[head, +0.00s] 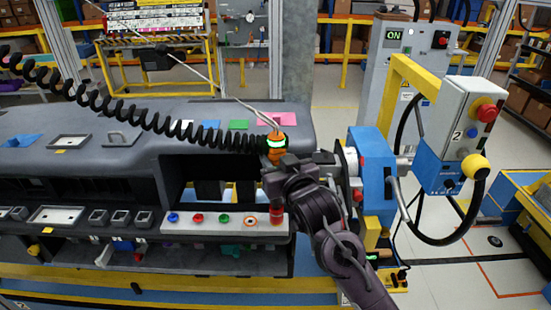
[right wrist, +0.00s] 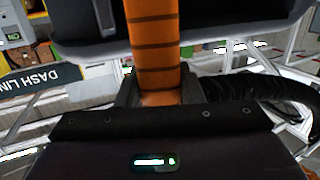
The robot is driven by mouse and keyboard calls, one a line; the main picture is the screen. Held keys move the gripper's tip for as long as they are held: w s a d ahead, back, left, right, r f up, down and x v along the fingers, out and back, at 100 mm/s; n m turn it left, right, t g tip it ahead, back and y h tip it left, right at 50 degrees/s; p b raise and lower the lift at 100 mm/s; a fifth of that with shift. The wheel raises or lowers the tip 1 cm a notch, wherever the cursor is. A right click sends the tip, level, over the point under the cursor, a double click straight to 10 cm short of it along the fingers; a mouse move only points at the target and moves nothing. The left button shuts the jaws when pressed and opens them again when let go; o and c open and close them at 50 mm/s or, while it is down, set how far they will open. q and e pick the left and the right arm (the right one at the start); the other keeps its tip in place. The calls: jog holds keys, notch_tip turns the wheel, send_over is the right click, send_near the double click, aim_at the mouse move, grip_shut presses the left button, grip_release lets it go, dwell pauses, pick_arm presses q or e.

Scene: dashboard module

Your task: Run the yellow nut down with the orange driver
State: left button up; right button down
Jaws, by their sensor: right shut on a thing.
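The orange driver (head: 277,141), with a green glowing ring near its top, stands roughly upright at the right end of the dashboard module (head: 60,123). My right gripper (head: 280,163) is shut on it. In the right wrist view the driver's banded orange body (right wrist: 153,45) rises between the fingers. An orange-red piece (head: 277,214) shows below the gripper at the strip's right end; I cannot tell whether it is part of the driver. I cannot make out the yellow nut for sure. My left gripper is out of view.
A pale strip (head: 186,226) on the module's front carries blue, red, green and orange-ringed round pieces. A black coiled cable (head: 130,119) runs to the driver. A blue-and-white machine (head: 375,180) with a yellow arm stands close on the right of my arm.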

aim_at(280, 141)
jog(key=shift+d+r+p, duration=0.1)
jog(key=shift+r+p, duration=2.25)
jog(key=shift+r, duration=0.6)
jog(key=shift+f, duration=0.1)
